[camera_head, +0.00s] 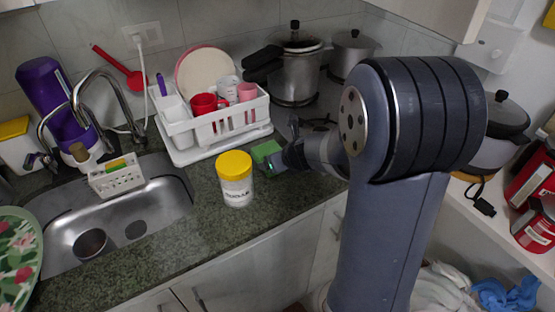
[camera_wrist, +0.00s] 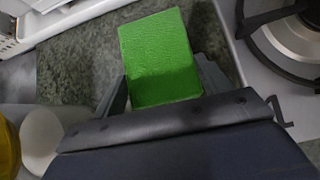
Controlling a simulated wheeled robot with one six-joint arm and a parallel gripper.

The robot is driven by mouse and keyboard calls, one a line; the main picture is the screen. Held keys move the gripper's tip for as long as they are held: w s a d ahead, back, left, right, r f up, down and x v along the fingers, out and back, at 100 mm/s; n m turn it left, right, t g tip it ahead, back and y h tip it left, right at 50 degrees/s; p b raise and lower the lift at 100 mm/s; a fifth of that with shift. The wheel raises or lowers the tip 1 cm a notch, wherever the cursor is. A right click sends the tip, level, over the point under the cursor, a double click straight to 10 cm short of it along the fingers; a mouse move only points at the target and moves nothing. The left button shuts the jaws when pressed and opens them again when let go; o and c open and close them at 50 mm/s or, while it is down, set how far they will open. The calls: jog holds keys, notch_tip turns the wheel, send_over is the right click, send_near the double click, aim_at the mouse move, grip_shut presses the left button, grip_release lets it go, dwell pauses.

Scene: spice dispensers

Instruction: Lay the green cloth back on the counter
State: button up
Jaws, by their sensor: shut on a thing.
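The green cloth (camera_wrist: 158,60) is a flat, textured green rectangle. In the wrist view it sits between the two fingers of my gripper (camera_wrist: 165,92), which is shut on its near end. In the head view the cloth (camera_head: 266,151) shows as a small green patch at the tip of my gripper (camera_head: 283,160), just right of the yellow-lidded jar. The green speckled counter (camera_wrist: 75,75) lies beneath it. I cannot tell how far the cloth is above the counter.
The yellow-lidded jar (camera_head: 236,180) stands close to the left of my gripper. A white dish rack (camera_head: 215,127) is behind it, and the stove with pots (camera_head: 297,75) is behind right. The sink (camera_head: 130,208) is at the left. Counter in front of the jar is clear.

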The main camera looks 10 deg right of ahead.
jog(key=o, duration=0.9)
jog(key=shift+s+r+p, duration=0.1)
jog(key=shift+r+p, duration=0.3)
jog(key=shift+p, duration=0.05)
jog(key=p+v, duration=0.4)
jog(key=v, duration=0.7)
jog(key=shift+s+d, duration=0.1)
jog(key=shift+s, duration=0.2)
